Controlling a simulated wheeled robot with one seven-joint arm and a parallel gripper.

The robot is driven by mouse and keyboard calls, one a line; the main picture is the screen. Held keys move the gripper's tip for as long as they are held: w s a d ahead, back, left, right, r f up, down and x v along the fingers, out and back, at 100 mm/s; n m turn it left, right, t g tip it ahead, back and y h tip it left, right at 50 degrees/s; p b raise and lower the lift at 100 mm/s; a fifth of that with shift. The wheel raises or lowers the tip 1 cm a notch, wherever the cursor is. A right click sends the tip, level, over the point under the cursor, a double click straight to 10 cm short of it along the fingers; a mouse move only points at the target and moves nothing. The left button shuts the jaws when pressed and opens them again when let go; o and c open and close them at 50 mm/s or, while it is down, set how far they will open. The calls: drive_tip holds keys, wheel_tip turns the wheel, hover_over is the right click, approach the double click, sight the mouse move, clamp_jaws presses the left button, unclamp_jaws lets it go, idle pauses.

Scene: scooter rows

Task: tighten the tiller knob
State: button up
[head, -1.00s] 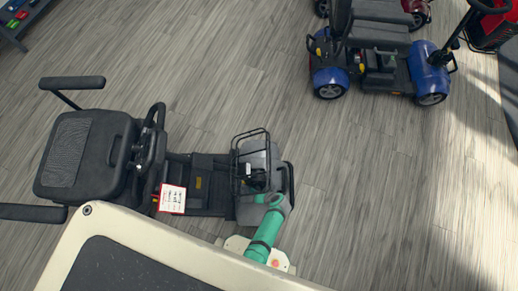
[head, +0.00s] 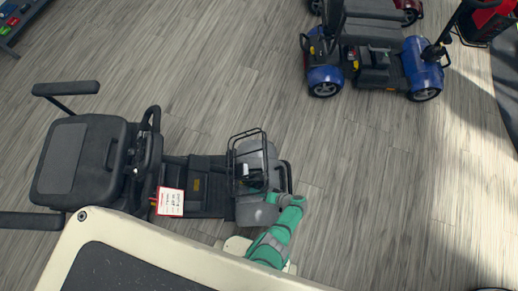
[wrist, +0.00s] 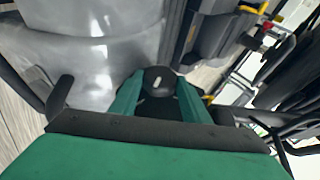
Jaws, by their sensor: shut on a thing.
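A round black knob (wrist: 157,76) with a short white mark on top sits between my fingertips in the wrist view. It is taken to be the tiller knob. My gripper (wrist: 156,92) has its two green fingers closed on either side of it. In the head view the grey and black scooter (head: 258,208) stands in front of me, with its seat to the left and a wire basket (head: 247,148) at its front end. My green arm reaches to that front end; the knob and fingertips cannot be made out there.
A red-edged white card (head: 170,201) lies by the scooter's footboard. A blue scooter (head: 375,65) stands at the upper right. A dark rack (head: 18,28) with coloured items is at the upper left. The grey plank floor between them is clear.

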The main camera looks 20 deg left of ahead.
drive_tip(key=shift+s, duration=0.1)
idle(0.4)
drive_tip(key=o, duration=1)
drive_tip(key=shift+o, duration=0.2)
drive_tip(key=shift+d, duration=0.1)
drive_tip(key=v, duration=1)
drive_tip(key=shift+d+r, duration=0.15)
drive_tip(key=shift+d, duration=0.15)
